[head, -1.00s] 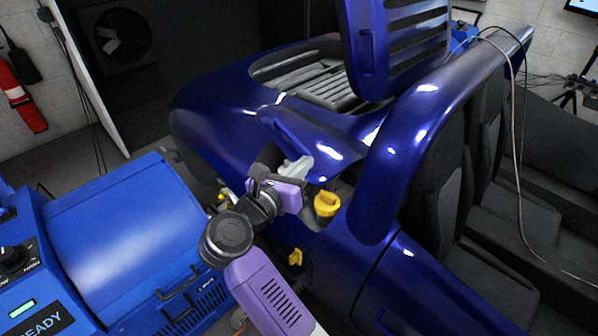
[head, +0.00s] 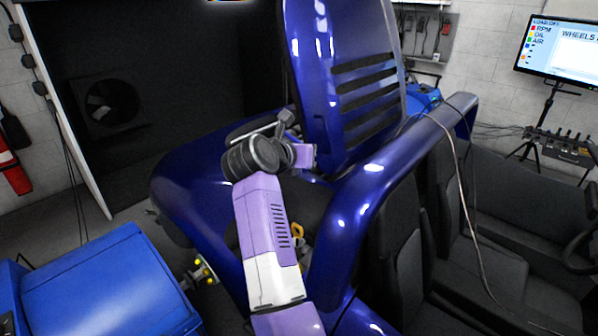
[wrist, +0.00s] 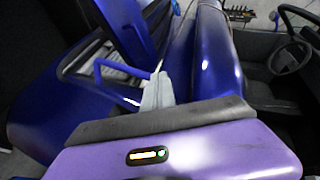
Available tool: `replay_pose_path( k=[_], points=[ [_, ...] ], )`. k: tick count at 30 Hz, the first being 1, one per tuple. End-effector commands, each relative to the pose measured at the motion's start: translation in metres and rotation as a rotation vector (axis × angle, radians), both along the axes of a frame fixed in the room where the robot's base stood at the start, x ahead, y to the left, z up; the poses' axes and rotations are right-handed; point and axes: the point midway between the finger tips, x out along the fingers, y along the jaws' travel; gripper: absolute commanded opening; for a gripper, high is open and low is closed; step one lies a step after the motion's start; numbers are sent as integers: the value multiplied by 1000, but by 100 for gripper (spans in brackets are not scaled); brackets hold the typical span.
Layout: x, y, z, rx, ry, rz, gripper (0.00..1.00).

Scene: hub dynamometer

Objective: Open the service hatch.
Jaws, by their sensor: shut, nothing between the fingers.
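A large slatted blue panel (head: 350,80) stands raised and nearly upright over the rear of the blue car; part of it also shows in the wrist view (wrist: 122,30). An open bay with a yellow part (head: 297,231) lies below it, partly hidden by my arm. I cannot tell from the pictures which piece is the service hatch. The small flap by the bay is not clearly visible now. My gripper (head: 287,118) is shut and empty, left of the raised panel. In the wrist view its pale fingertips (wrist: 158,92) are beside a bent blue bar (wrist: 122,69); contact is unclear.
A blue roll bar (head: 385,190) runs to the right of my arm, with dark seats (head: 400,250) beyond. A blue machine (head: 105,285) stands at the lower left. A loose cable (head: 455,175) hangs over the seats. A monitor (head: 563,48) stands at the far right.

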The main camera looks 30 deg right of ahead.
Motion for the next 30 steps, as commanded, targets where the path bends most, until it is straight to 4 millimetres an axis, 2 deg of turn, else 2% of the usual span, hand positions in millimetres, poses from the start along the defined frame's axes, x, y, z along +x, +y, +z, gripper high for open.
replay_pose_path(
  k=[3,10,30],
  points=[
    [7,-15,9,1,-1,-2,0],
    [14,-28,14,0,-1,0,0],
    [15,-28,17,-1,-2,1,0]
  ],
)
